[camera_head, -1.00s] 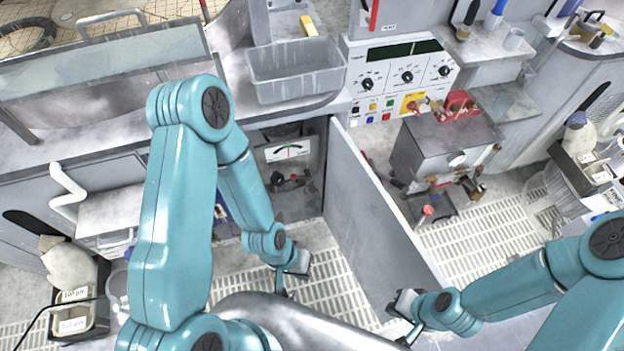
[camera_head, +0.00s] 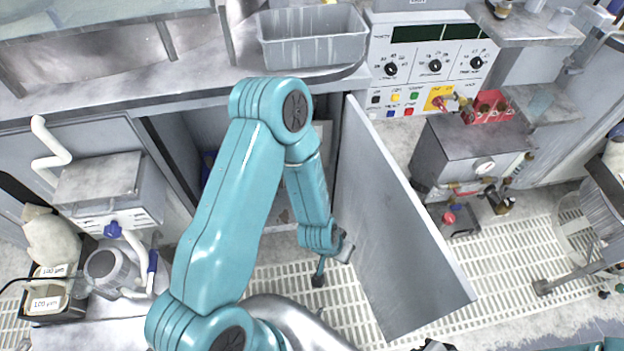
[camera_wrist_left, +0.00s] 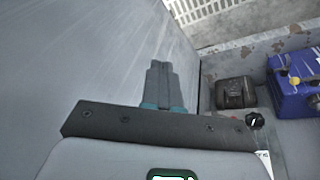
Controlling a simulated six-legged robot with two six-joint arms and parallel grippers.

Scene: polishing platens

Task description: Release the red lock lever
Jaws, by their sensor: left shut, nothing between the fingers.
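A red lever (camera_head: 440,102) sits on a yellow plate on the control panel; I cannot tell whether it is the lock lever or how it is set. My left gripper (camera_head: 318,280) is shut and empty, low in front of the open grey cabinet door (camera_head: 400,235), well below the panel. In the left wrist view its fingers (camera_wrist_left: 159,75) are closed together, with the grey door surface to their left. I cannot tell whether they touch it. Only a dark bit at the bottom edge, probably my right gripper (camera_head: 432,346), shows; its fingers are hidden.
The open door stands between my left gripper and a grey machine (camera_head: 465,150) at right. A red holder (camera_head: 490,108) is beside the yellow plate. The left wrist view shows a blue box (camera_wrist_left: 292,88) and a black block (camera_wrist_left: 235,92).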

